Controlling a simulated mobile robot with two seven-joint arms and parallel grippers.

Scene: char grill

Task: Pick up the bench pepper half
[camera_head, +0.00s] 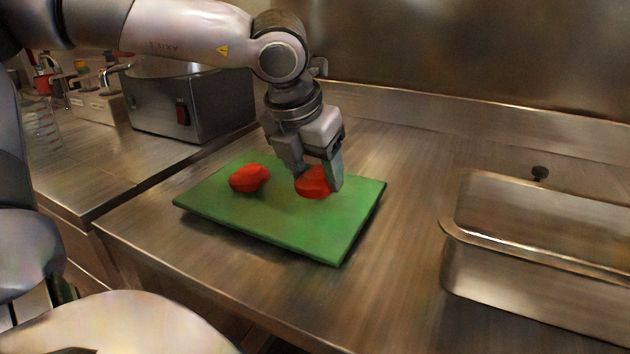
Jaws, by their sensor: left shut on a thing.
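A green cutting board (290,230) lies on the steel bench. One red pepper half (249,178) rests on the board's left part, with nothing touching it. A second red pepper half (313,186) is at the board's upper right part. My left gripper (318,182) points down over the board and is shut on this second pepper half, one finger on each side. The fingers hide part of it. I cannot tell whether it is still touching the board. My right gripper is not in view.
A steel pan (540,262) stands on the bench at the right. A steel appliance with a red switch (190,103) stands at the back left. A steel wall rises behind. The bench between board and pan is clear.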

